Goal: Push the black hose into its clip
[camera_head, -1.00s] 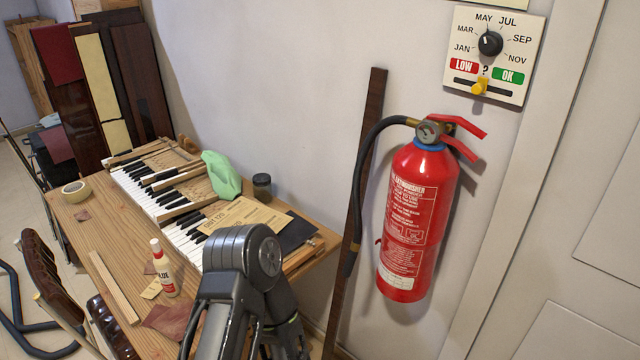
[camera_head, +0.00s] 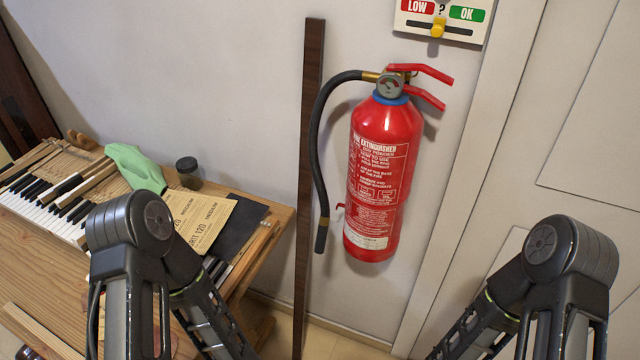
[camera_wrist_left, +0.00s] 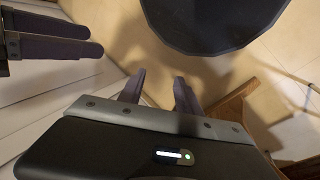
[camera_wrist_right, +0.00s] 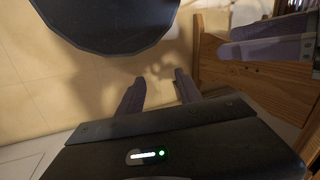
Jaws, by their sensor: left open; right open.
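The black hose (camera_head: 320,150) arcs from the red fire extinguisher's (camera_head: 382,175) valve and hangs down at its left. Its lower end has a brass band and a black nozzle (camera_head: 321,238). A small red clip (camera_head: 341,206) juts from the extinguisher's left side; the hose hangs beside it with a small gap. My left gripper (camera_wrist_left: 158,86) is open and empty in the left wrist view. My right gripper (camera_wrist_right: 158,88) is open and empty in the right wrist view. Neither gripper's fingers show in the head view, where only arm links are seen below the extinguisher, left and right.
A dark wooden strip (camera_head: 309,120) stands against the wall behind the hose. A workbench (camera_head: 60,265) with piano keys (camera_head: 45,215), a green cloth (camera_head: 135,168), a dark jar (camera_head: 188,172) and sandpaper (camera_head: 205,220) is at left. A door (camera_head: 590,130) is at right.

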